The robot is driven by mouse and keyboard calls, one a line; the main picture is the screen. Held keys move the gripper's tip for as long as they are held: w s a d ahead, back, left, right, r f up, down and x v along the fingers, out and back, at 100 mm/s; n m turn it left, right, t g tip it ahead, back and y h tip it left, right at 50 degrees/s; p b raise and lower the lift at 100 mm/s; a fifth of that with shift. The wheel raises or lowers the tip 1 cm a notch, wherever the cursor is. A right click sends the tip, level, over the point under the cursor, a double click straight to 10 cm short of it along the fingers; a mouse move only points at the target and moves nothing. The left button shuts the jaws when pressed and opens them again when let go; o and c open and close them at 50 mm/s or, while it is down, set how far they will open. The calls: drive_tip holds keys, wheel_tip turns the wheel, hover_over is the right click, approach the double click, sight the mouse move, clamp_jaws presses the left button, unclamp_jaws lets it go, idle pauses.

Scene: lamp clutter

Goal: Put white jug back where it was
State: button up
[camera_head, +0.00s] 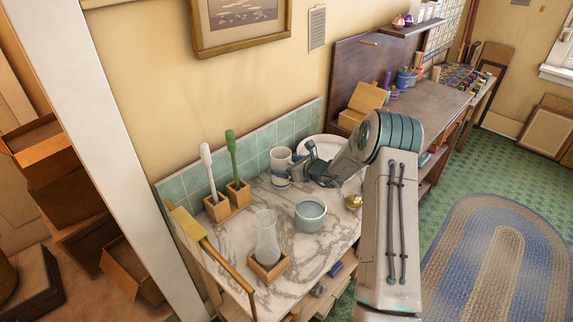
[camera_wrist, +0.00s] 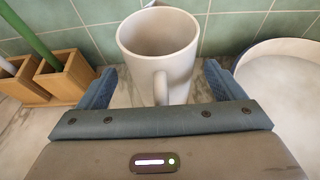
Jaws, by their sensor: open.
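The white jug (camera_head: 281,166) stands upright on the marble counter near the green tile backsplash. In the wrist view the white jug (camera_wrist: 160,42) shows its open, empty top, with its handle facing my gripper. My gripper (camera_head: 294,172) is open, with its blue fingers low on either side of the jug. In the wrist view, my gripper (camera_wrist: 158,88) has one finger left and one right of the jug, and gaps show beside the jug's lower part. The jug's base is hidden behind the gripper body.
A round white basin (camera_head: 318,148) is right of the jug. A pale blue-green bowl (camera_head: 310,216), a glass vase (camera_head: 267,240) in a wooden holder, and a brass-coloured object (camera_head: 352,202) stand nearer. White (camera_head: 207,168) and green (camera_head: 233,160) brushes stand in wooden holders at left.

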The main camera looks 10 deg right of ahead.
drive_tip(key=b+v, duration=0.3)
drive_tip(key=v, duration=1)
drive_tip(key=s+a+r+n+g, duration=0.3)
drive_tip(key=s+a+r+n, duration=0.25)
drive_tip(key=s+n, duration=0.2)
drive_tip(key=s+a+r+n+g, duration=0.4)
drive_tip(key=s+a+n, duration=0.3)
drive_tip(key=s, duration=0.2)
drive_tip(key=s+d+r+n+h, duration=0.1)
drive_tip(key=s+d+n+h, duration=0.1)
drive_tip(key=s+n+h, duration=0.2)
drive_tip(key=s+d+r+n+h, duration=0.2)
drive_tip(key=s+n, duration=0.8)
drive_tip(key=s, duration=0.5)
drive_tip(key=shift+s+d+g+h, duration=0.3)
drive_tip(key=shift+s+d+h, duration=0.05)
drive_tip(key=shift+d+h, duration=0.5)
